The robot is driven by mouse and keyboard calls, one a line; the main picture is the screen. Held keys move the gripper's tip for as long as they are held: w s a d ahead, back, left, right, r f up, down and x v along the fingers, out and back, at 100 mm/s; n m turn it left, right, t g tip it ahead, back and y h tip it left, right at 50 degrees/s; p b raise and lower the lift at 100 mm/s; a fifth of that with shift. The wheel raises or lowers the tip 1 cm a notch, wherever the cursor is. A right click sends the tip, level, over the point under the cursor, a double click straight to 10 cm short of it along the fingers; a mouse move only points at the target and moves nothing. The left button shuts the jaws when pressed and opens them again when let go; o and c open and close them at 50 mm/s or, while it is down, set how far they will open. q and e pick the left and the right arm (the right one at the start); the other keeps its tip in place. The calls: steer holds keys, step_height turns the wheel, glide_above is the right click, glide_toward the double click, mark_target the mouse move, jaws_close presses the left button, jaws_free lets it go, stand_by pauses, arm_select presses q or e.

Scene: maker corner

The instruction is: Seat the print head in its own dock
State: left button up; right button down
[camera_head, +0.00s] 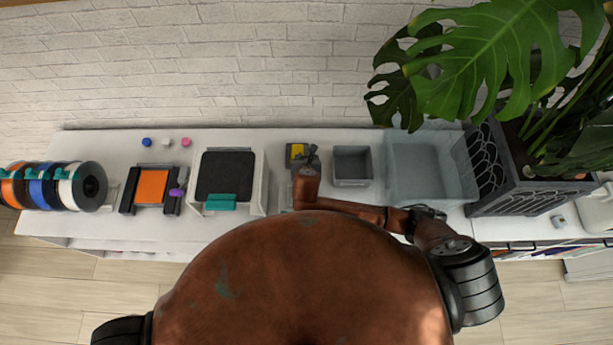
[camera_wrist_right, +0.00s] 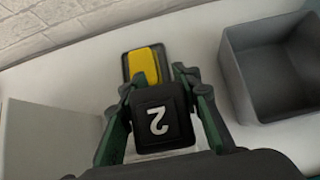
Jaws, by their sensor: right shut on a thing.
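The print head is a black block with a white "2" on it (camera_wrist_right: 160,128), held between the green-and-black fingers of my right gripper (camera_wrist_right: 157,92) in the right wrist view. A yellow piece in a dark rectangular frame (camera_wrist_right: 143,62), possibly a dock, lies just beyond the block, which overlaps its near end in the picture. I cannot tell whether they touch. In the head view the yellow piece (camera_head: 297,151) is partly covered by my right gripper (camera_head: 310,156), and the block is hard to make out. My left gripper is out of view.
A grey bin (camera_head: 353,182) and a clear tub (camera_head: 415,190) stand right of the gripper, then a planter (camera_head: 495,190). A white printer with a black bed (camera_head: 226,173), an orange plate (camera_head: 152,186) and filament spools (camera_head: 88,187) are at left. The wall is behind.

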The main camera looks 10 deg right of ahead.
step_height(320, 180, down, 4)
steer(key=shift+r, duration=0.15)
step_height(320, 180, down, 3)
steer(key=shift+f, duration=0.1)
steer(key=shift+f+p, duration=0.4)
steer(key=shift+f, duration=0.25)
steer(key=shift+f, duration=0.15)
steer(key=c, duration=1.4)
jaws_free()
steer(key=shift+f, duration=0.1)
steer(key=shift+b, duration=0.5)
steer(key=v, duration=0.8)
steer(key=shift+f, duration=0.15)
